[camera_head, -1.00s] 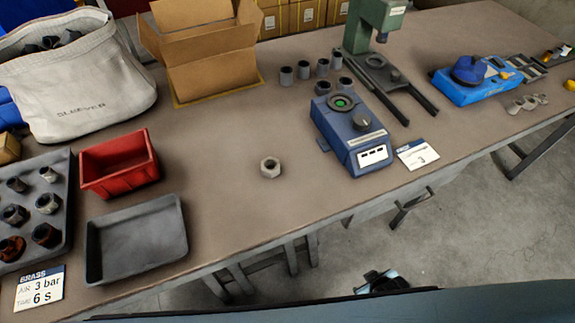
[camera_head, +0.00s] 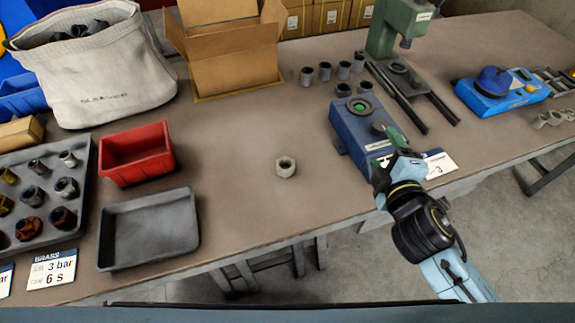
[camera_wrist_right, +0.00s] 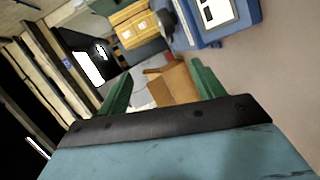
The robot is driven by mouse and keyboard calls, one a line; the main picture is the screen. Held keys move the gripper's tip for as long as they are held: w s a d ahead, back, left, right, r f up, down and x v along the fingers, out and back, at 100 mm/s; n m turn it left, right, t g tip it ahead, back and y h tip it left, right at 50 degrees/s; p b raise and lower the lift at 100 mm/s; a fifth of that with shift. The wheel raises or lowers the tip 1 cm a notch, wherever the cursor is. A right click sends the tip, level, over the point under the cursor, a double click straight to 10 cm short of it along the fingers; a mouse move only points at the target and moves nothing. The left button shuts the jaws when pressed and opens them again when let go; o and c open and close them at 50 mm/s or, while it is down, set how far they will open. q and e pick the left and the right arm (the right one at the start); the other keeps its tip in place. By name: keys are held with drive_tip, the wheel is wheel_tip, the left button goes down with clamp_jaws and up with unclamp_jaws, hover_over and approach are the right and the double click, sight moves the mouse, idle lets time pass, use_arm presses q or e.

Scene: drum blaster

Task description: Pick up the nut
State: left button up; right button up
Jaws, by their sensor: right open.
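The nut (camera_head: 286,167) is a light grey metal hex nut with a dark hole. It lies alone on the bare middle of the brown bench in the head view. My right gripper (camera_head: 382,173) is to the right of the nut and apart from it, in front of the blue device. In the right wrist view its green fingers (camera_wrist_right: 160,88) stand wide apart with nothing held between them. The nut is not seen in the wrist view. My left gripper is in neither view.
A blue device (camera_head: 352,130) stands right of the nut, partly behind my right gripper. A red bin (camera_head: 137,153) and a grey tray (camera_head: 148,230) are at left. A cardboard box (camera_head: 232,55) stands behind. The bench around the nut is clear.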

drive_tip(key=w+a+r+n+y, duration=0.25)
drive_tip(key=a+n+y, duration=0.7)
drive_tip(key=n, duration=0.95)
drive_tip(key=f+n+g, duration=0.3)
drive_tip(key=n, duration=0.1)
drive_tip(key=s+d+f+n+g+y, duration=0.1)
drive_tip(key=f+n+g, duration=0.1)
drive_tip(key=f+n, duration=0.1)
drive_tip(key=s+d+f+n+g+y, duration=0.1)
drive_tip(key=f+n+g, duration=0.2)
drive_tip(key=n, duration=0.3)
drive_tip(key=shift+s+d+f+g, duration=0.15)
drive_tip(key=shift+s+d+g, duration=0.05)
drive_tip(key=shift+s+g, duration=0.1)
approach(280, 164)
drive_tip(key=shift+x, duration=2.95)
drive_tip(key=c, duration=1.2)
